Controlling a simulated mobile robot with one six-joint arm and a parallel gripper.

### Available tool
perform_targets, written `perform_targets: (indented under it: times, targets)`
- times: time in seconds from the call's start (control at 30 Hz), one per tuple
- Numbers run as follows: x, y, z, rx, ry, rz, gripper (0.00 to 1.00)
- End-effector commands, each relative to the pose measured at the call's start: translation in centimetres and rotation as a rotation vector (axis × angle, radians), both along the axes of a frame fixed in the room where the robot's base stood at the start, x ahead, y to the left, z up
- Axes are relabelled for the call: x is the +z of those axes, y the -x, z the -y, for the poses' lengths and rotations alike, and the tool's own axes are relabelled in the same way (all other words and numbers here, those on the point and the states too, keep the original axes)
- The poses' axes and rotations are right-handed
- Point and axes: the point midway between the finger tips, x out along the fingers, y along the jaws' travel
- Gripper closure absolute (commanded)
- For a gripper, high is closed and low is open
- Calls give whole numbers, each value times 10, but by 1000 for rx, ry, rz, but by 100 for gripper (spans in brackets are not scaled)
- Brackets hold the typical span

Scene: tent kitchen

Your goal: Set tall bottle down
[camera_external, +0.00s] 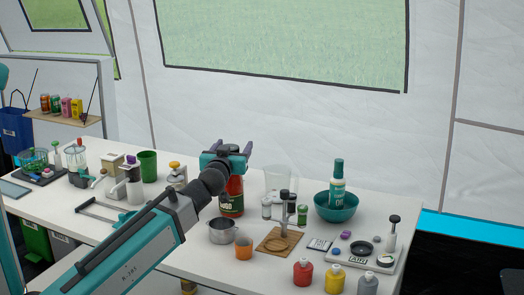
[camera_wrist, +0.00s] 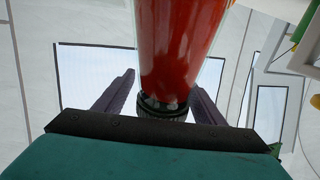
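The tall red bottle (camera_external: 231,202) with a dark label stands upright at the middle of the white table in the external view, below my gripper (camera_external: 231,149). Its upper part is hidden behind the gripper. In the wrist view the red bottle (camera_wrist: 180,45) fills the top middle, with its dark ribbed cap (camera_wrist: 160,108) at the lower end of the picture. The two purple fingers of my gripper (camera_wrist: 161,90) lie on either side of the cap end. Gaps show beside the cap, and the fingertips lie near the bottle's edges. Contact is unclear.
A metal pot (camera_external: 222,231), an orange cup (camera_external: 244,250) and a wooden board (camera_external: 279,241) are close in front. A clear container (camera_external: 280,180) and small jars stand to the right, then a teal bowl (camera_external: 336,212) holding a teal bottle (camera_external: 338,180). A green cup (camera_external: 148,166) stands left.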

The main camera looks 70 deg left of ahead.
Motion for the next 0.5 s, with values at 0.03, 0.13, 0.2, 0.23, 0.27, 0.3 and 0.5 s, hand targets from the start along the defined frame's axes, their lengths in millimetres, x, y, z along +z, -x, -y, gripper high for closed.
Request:
perform_targets:
  times: [0.03,0.13,0.2,0.23,0.27,0.3,0.5]
  targets:
    - [0,0,0,0,0,0,37]
    - [0,0,0,0,0,0,37]
    - [0,0,0,0,0,0,37]
    - [0,0,0,0,0,0,37]
    - [0,0,0,0,0,0,37]
    - [1,0,0,0,0,0,37]
    - [3,1,1,0,0,0,37]
